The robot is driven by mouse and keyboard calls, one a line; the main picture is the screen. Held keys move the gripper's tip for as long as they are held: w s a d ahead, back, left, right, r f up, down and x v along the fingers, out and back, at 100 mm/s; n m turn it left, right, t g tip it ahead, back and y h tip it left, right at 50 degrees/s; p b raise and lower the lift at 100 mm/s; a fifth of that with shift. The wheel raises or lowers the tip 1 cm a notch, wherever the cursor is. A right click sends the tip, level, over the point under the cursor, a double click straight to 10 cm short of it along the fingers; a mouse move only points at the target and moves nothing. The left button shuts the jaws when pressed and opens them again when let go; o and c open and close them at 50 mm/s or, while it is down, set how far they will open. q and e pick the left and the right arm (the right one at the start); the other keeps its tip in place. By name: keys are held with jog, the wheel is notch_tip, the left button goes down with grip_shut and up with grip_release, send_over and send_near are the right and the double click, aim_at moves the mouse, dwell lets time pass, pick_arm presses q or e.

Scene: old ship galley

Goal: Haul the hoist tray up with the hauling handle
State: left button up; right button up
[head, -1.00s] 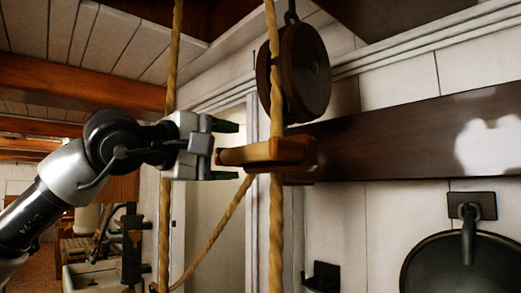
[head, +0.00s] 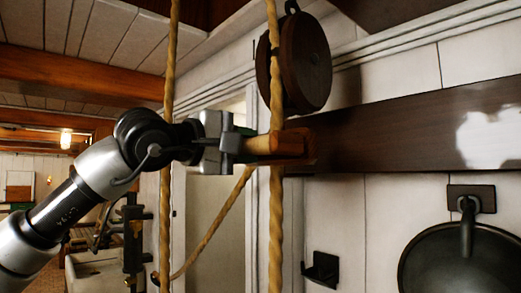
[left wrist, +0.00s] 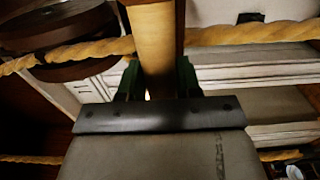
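The hauling handle (head: 268,145) is a short pale wooden bar with a darker block, at the hauling rope (head: 276,220) just below the pulley. My left gripper (head: 243,143) is at the handle's left end, with its fingers closed around the bar. In the left wrist view the handle (left wrist: 153,40) runs between the two green fingers (left wrist: 159,82), which lie against its sides. The pulley (head: 302,62) is a dark round wooden block hanging above. The hoist tray is not in view. My right gripper is not in view.
A second rope (head: 166,215) hangs to the left, and a slanting rope (head: 215,228) runs between. A dark wooden beam (head: 400,130) crosses the white wall behind the handle. A black pan (head: 462,262) hangs at lower right.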

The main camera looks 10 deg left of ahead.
pick_arm(q)
grip_shut()
notch_tip(320, 180, down, 22)
jog(key=s+b, duration=0.2)
jog(key=b, duration=1.9)
jog(key=shift+s+f, duration=0.15)
jog(key=shift+d, duration=0.1)
jog(key=shift+f, duration=0.1)
